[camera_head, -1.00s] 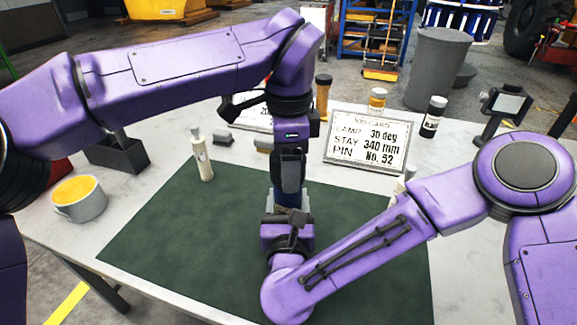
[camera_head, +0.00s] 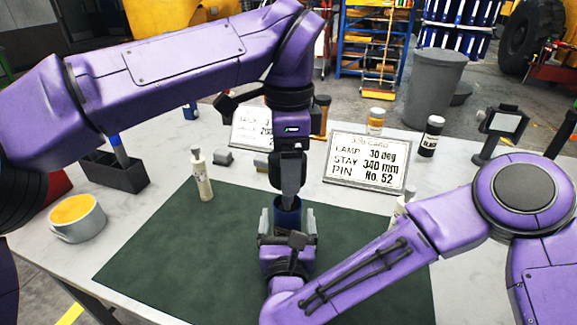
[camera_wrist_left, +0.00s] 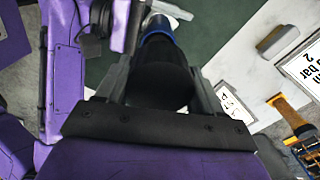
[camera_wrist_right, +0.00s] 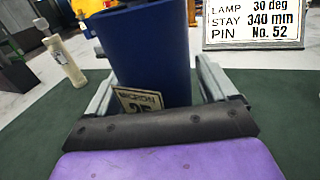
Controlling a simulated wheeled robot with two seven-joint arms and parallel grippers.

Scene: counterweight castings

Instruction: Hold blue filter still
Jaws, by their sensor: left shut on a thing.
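The blue filter (camera_head: 288,217) stands upright over the dark green mat. In the right wrist view it is a blue cylinder (camera_wrist_right: 155,55) with a pale label reading MICRON 25. My left gripper (camera_head: 290,190) reaches down from above and is shut on a dark cylindrical part (camera_wrist_left: 158,85), which looks like the filter's top; blue shows beyond it in the left wrist view. My right gripper (camera_head: 288,228) has a finger on each side of the blue body, low down. A thin gap seems to show at one finger, so its grip is unclear. The filter's base is hidden.
A job card (camera_head: 367,162) stands behind the mat, with another card partly hidden to its left. A black-capped bottle (camera_head: 431,136) and a small stand (camera_head: 497,128) are at the right.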

